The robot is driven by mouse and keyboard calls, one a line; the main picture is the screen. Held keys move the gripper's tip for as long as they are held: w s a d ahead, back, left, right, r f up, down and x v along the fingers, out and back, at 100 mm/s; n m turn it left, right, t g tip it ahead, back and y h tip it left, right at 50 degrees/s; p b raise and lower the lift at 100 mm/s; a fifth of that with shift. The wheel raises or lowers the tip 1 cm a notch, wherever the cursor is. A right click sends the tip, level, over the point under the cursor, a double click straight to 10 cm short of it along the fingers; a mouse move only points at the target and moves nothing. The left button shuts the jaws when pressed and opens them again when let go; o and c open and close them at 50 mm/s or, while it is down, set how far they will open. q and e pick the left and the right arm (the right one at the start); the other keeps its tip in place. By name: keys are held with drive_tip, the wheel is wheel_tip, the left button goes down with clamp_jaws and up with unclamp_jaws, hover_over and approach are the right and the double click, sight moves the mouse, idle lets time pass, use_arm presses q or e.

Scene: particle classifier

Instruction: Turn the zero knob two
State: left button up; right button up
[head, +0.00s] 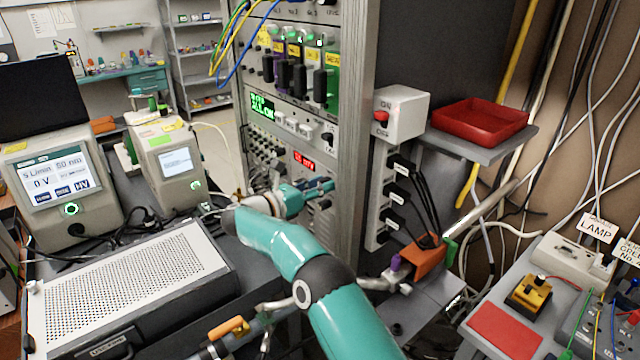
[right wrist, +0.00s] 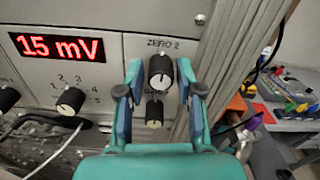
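The zero knob two (right wrist: 161,72), a black knob with a white pointer mark, sits under the label "ZERO 2" on a grey panel in the right wrist view. My right gripper (right wrist: 160,72) is open, with one finger on each side of this knob and a visible gap on both sides. A smaller knob (right wrist: 155,113) sits just below it, also between the fingers. In the head view my right gripper (head: 326,186) is at the rack's front, and its fingers and arm hide the knob. The red display (right wrist: 60,46) reads 15 mV. My left gripper is not in view.
Left of the fingers is another knob (right wrist: 70,101) with a numbered scale. The metal rack post (head: 355,120) stands close to the right of my gripper. A switch box (head: 399,113) with a red button and a red tray (head: 480,120) are further right.

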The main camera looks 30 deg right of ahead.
clamp_jaws()
drive_tip(key=shift+d, duration=0.1)
